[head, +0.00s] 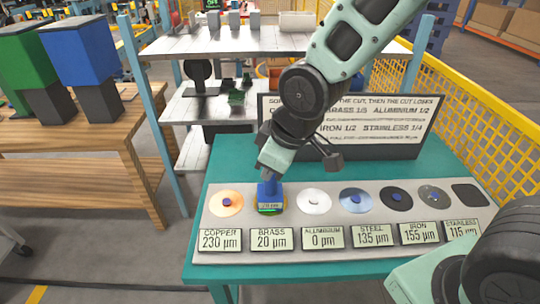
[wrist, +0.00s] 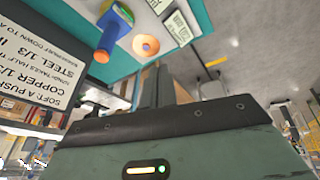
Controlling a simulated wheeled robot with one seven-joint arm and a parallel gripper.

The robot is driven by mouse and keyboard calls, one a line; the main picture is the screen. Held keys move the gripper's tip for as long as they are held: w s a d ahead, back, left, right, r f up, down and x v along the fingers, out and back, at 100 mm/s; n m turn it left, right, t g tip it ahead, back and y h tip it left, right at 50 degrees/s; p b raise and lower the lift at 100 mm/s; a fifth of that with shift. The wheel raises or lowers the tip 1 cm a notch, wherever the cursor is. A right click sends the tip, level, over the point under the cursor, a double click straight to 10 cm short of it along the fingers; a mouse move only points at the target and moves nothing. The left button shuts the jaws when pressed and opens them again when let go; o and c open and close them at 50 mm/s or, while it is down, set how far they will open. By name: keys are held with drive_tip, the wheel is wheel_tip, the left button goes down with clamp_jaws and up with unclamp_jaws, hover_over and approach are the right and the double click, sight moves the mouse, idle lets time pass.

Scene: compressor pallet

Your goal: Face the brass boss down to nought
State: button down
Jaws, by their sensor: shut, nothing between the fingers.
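The blue facing tool (head: 270,189) stands at the brass place on the grey plate, covering the brass boss, which I cannot see. A small readout on its front is too small to read surely. The brass display (head: 271,240) reads 20 µm. My gripper (head: 269,172) is shut and empty, close above the tool in the head view; I cannot tell whether they touch. In the wrist view the blue tool (wrist: 114,24), with an orange end, appears beyond and apart from my fingers (wrist: 163,80).
The grey plate (head: 212,258) on the teal bench (head: 225,170) holds discs: copper (head: 226,204) at 230 µm, aluminium (head: 314,201) at 0, steel (head: 355,201) at 135, iron (head: 396,199) at 155, stainless (head: 433,195) at 115. A sign board (head: 385,135) stands behind.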

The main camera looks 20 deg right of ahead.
drive_tip(key=w+d+f+n+t+y+p, duration=0.1)
drive_tip(key=w+d+n+t, duration=0.3)
drive_tip(key=w, duration=1.2)
drive_tip(key=d+p, duration=0.1)
drive_tip(key=d, duration=0.1)
drive_tip(key=shift+w+d+t+y+p, duration=0.2)
drive_tip(key=shift+d+t+y+p, duration=0.1)
drive_tip(key=shift+d+p, duration=0.1)
drive_tip(key=shift+f, duration=0.1)
wheel_tip(320, 180, down, 9)
drive_tip(key=b, duration=0.7)
idle(0.5)
drive_tip(key=shift+f+b, duration=0.3)
drive_tip(key=shift+b, duration=0.2)
drive_tip(key=shift+f+b, duration=0.7)
idle(0.7)
drive_tip(key=shift+r, duration=0.1)
drive_tip(key=shift+r+p, duration=0.8)
drive_tip(key=shift+r, duration=0.25)
